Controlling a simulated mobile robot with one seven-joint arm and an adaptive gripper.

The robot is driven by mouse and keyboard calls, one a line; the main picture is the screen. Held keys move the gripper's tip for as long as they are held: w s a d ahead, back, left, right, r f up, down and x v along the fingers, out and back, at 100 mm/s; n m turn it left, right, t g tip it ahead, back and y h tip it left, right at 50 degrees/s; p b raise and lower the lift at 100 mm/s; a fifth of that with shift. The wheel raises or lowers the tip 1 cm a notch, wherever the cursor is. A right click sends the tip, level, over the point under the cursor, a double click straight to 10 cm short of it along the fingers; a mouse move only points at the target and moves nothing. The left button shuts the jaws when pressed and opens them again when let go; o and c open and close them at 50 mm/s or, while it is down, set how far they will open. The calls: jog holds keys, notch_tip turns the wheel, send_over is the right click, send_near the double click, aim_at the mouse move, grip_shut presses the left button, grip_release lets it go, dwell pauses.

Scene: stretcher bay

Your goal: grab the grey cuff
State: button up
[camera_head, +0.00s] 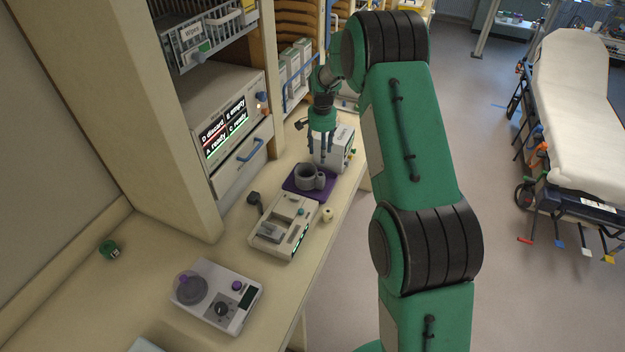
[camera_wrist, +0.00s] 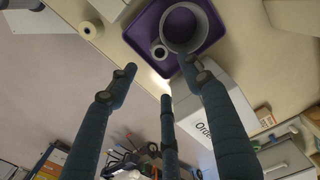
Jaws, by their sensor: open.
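The grey cuff (camera_head: 300,181) is a short, wide ring with a smaller ring at its side. It sits on a purple tray (camera_head: 290,186) on the counter, and its hollow opening faces up. In the wrist view the cuff (camera_wrist: 181,47) shows at the top on the purple tray (camera_wrist: 143,22). My gripper (camera_head: 322,148) points down above and just behind the cuff, its green fingers spread and empty. In the wrist view the fingertips (camera_wrist: 160,76) are apart, with one finger overlapping the view near the tray's edge. I see no contact with the cuff.
A white box (camera_head: 333,160) marked "Orders" stands close behind the tray. A beige device (camera_head: 283,228) and a small cream roll (camera_head: 327,214) are in front. A scale-like device (camera_head: 217,296) is nearer. A shelf unit with a screen (camera_head: 226,128) borders the left; the stretcher (camera_head: 572,110) is far right.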

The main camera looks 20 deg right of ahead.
send_over(320, 174)
jog(key=s, duration=0.1)
jog(key=shift+a+f, duration=0.15)
jog(key=shift+f, duration=3.85)
jog(key=shift+f, duration=0.1)
jog(key=shift+f+p, duration=0.5)
jog(key=shift+f, duration=2)
jog(key=c, duration=1.2)
jog(key=shift+r, duration=0.1)
jog(key=shift+r+b, duration=0.35)
jog(key=shift+r, duration=4.6)
